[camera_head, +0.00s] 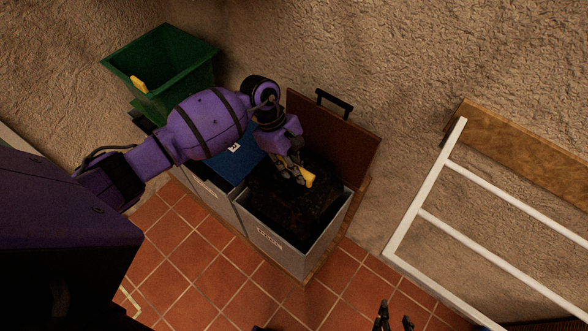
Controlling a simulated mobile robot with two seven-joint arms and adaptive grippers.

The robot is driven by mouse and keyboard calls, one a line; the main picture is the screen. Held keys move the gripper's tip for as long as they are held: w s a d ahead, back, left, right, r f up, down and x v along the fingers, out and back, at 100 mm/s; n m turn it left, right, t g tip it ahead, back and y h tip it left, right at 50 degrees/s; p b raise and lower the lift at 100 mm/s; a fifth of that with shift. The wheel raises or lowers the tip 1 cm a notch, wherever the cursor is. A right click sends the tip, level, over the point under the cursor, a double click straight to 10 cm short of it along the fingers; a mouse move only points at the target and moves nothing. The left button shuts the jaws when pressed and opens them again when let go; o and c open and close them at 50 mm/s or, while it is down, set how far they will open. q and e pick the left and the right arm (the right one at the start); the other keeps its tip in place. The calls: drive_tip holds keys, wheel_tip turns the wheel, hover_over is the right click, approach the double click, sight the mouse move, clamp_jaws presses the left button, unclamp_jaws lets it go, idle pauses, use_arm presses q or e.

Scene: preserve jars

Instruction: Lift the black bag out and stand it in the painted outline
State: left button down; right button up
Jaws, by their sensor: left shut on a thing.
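The black bag (272,202) sits inside an open grey bin (268,240), below or about level with its rim. A yellow piece (308,178), apparently the bag's tie or grip, shows at its top. My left gripper (300,175) reaches in from above and is shut on this yellow piece. My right gripper (395,318) shows only at the bottom edge, its two fingers apart, with nothing seen between them. A pale painted line (131,299) on the floor at lower left may be part of the outline; the rest is hidden by my body.
The bin's brown lid (330,138) stands open at the back, with a black handle (334,101). A blue-lidded bin (232,160) adjoins on the left. A green crate (160,62) holds a yellow item (139,84). A white rail frame (425,190) stands right. Tiled floor (200,270) in front is clear.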

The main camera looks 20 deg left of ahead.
use_arm(q)
drive_tip(key=shift+w+r+p, duration=0.1)
drive_tip(key=shift+r+p, duration=0.5)
drive_tip(key=shift+r, duration=1.3)
drive_tip(key=shift+r+p, duration=0.35)
drive_tip(key=shift+r, duration=0.75)
use_arm(e)
drive_tip(key=shift+w+a+r, duration=0.15)
drive_tip(key=shift+r, duration=0.3)
drive_tip(key=shift+w+a+r, duration=0.1)
drive_tip(key=shift+r, duration=0.35)
use_arm(q)
drive_tip(key=shift+r, duration=0.1)
drive_tip(key=shift+r+p, duration=0.6)
drive_tip(key=shift+r, duration=1.35)
use_arm(e)
drive_tip(key=w+r, duration=0.2)
drive_tip(key=shift+w+a+r+t, duration=0.2)
drive_tip(key=shift+w+t, duration=0.1)
drive_tip(key=shift+t, duration=0.1)
use_arm(q)
drive_tip(key=shift+f, duration=0.1)
use_arm(e)
drive_tip(key=shift+s+d+f, duration=0.1)
drive_tip(key=shift+s, duration=0.1)
drive_tip(key=shift+s+f, duration=0.2)
drive_tip(key=shift+s, duration=0.25)
